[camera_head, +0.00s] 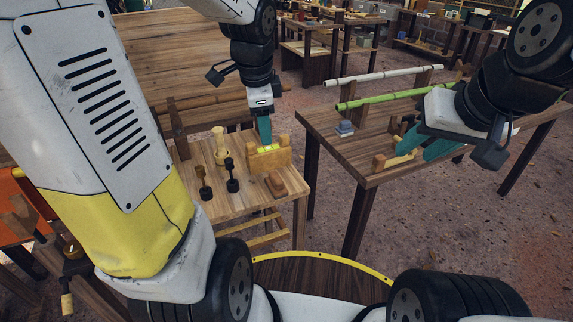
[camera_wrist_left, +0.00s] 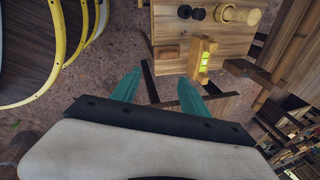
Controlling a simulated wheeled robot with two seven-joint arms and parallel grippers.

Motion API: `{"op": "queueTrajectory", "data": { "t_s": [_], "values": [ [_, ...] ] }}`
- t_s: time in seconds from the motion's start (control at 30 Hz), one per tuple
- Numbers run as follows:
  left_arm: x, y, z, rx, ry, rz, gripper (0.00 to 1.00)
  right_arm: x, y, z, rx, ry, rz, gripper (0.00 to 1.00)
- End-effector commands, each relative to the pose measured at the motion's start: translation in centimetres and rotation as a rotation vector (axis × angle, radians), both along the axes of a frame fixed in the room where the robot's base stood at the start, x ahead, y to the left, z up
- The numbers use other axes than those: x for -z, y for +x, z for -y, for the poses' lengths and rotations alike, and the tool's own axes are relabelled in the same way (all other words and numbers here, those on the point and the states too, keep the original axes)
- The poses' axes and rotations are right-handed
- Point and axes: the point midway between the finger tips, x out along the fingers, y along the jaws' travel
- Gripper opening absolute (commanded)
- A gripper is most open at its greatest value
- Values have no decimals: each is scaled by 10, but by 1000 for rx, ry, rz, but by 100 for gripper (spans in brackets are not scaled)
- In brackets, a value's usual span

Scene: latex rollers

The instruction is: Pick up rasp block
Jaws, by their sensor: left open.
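A small brown wooden block (camera_head: 277,185), which looks like the rasp block, lies near the front right corner of the small wooden table (camera_head: 215,203). It also shows in the left wrist view (camera_wrist_left: 166,52), ahead of and between the fingertips. My left gripper (camera_head: 265,133) points down over the table, behind the block in the head view. In the left wrist view its teal fingers (camera_wrist_left: 157,85) are spread, with nothing between them. My right gripper (camera_head: 425,148) is over the right-hand table, its teal fingers apart and nothing visible in them.
A wooden piece with a yellow-green vial (camera_head: 268,155) stands close beside the block. Two dark-headed tools (camera_head: 232,176) and a pale turned wooden piece (camera_head: 220,147) stand to the left. The right-hand table (camera_head: 330,150) carries a grey-topped block (camera_head: 344,129) and a green pole (camera_head: 400,95).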

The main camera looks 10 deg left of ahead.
Motion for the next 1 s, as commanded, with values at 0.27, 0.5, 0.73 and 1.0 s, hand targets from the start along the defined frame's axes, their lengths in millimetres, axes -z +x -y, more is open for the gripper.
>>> {"op": "queueTrajectory", "data": {
  "t_s": [0.27,0.5,0.73,1.0],
  "values": [
    [97,76,-3,750,157,-176,53,0,0,0,0,0,0,36],
    [166,108,0,1210,171,-227,53,0,0,0,0,0,0,36],
    [191,114,0,1324,170,-232,53,0,0,0,0,0,0,36],
    [222,112,0,1324,169,-232,53,0,0,0,0,0,0,36]
  ]
}}
